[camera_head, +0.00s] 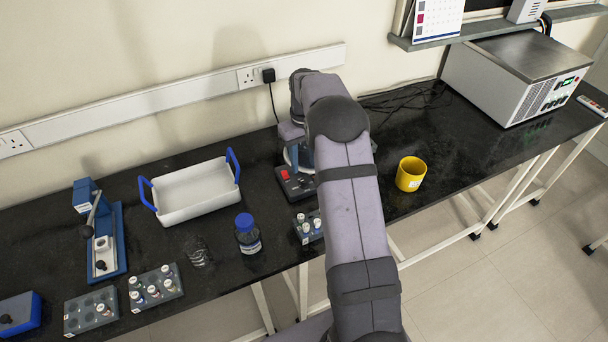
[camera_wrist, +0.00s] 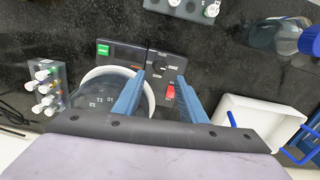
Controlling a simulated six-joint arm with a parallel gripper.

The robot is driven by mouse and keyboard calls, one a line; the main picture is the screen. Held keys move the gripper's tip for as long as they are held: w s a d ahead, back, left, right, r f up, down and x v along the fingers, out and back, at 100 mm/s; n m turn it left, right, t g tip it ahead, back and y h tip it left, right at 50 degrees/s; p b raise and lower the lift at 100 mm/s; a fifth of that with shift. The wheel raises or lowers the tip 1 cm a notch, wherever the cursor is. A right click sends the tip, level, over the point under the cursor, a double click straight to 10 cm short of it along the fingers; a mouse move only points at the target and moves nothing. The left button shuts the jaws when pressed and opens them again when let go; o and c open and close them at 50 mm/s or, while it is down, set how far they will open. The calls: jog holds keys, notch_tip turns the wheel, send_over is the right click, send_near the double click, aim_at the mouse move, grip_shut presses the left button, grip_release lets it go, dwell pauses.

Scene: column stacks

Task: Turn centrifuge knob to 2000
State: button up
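The centrifuge is a small dark unit with a black front panel (camera_wrist: 128,54), a green label or display (camera_wrist: 104,49), a red switch (camera_wrist: 170,93) and a round white-rimmed bowl (camera_wrist: 112,72). Its knob (camera_wrist: 158,67) is small, dark and round on the panel; its marks are too small to read. My gripper (camera_wrist: 161,76) has its two blue fingers apart, above the panel, with the knob between or just beyond their tips; contact cannot be told. In the head view the centrifuge's panel (camera_head: 296,184) shows beside my arm, which hides most of the rest.
A tube rack (camera_wrist: 46,88) stands beside the bowl. A white tray (camera_head: 185,196), a blue-capped bottle (camera_head: 247,236) and a small vial rack (camera_head: 309,229) are to the left.

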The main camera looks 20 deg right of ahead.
aim_at(304, 180)
jog(key=shift+n, duration=1.1)
jog(key=shift+f, duration=0.15)
jog(key=shift+f+p, duration=1.3)
jog(key=shift+f, duration=2.25)
grip_shut()
